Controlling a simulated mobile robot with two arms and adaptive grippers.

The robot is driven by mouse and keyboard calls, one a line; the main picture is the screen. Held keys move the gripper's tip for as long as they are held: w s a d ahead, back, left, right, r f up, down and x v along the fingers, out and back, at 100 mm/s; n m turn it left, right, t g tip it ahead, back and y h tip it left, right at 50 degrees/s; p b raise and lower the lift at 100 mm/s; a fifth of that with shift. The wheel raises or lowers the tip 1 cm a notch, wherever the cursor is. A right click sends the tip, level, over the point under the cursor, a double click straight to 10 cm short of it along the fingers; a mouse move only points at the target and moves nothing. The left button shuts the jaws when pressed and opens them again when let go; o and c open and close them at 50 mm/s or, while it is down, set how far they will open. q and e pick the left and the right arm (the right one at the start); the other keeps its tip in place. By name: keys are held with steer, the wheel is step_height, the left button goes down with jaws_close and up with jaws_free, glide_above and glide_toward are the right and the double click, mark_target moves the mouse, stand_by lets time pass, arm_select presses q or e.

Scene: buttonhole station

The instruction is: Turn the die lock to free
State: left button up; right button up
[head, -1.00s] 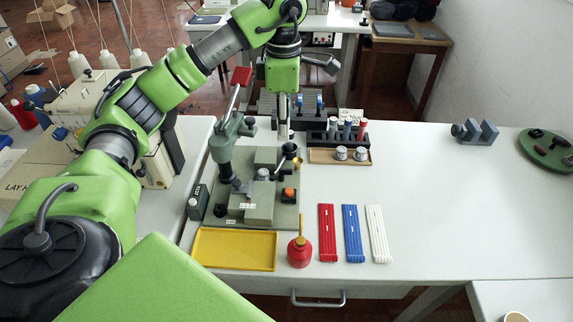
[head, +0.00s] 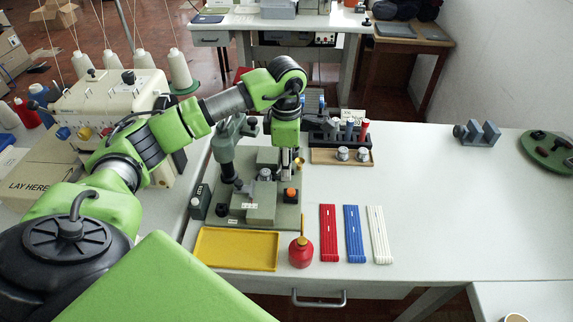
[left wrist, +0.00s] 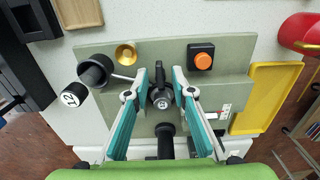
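The grey-green buttonhole press (head: 228,216) stands on the table, its base plate also filling much of the left wrist view (left wrist: 225,85). A small dark round knob with a silver face (left wrist: 161,98), probably the die lock, sits on the base; its top also shows in the head view (head: 265,174). No lock marking is readable. My left gripper (left wrist: 160,70) points down over the base, fingers apart. The knob appears between the fingers in the left wrist view; contact is not visible. In the head view the left gripper (head: 287,164) is behind the silver knob. My right gripper is out of view.
An orange button (left wrist: 201,61) and a brass cup (left wrist: 125,54) are close to the fingers. A black cup-like part (left wrist: 94,70) is at their left. A yellow tray (head: 235,268) and red oil can (head: 301,254) stand in front.

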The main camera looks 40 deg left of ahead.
arm_select(q)
jaws_close()
steer(key=n, duration=0.3)
steer(key=shift+w+a+n, duration=0.15)
steer(key=shift+n, duration=0.25)
steer(key=n, duration=0.4)
steer(key=shift+w+a+n, duration=0.1)
steer(key=shift+a+n, duration=0.05)
steer(key=shift+n, duration=0.15)
steer(key=n, duration=0.4)
steer(key=shift+a+r, duration=0.1)
steer(key=shift+a, duration=0.05)
steer(key=shift+a+n, duration=0.2)
steer(key=shift+n, duration=2.5)
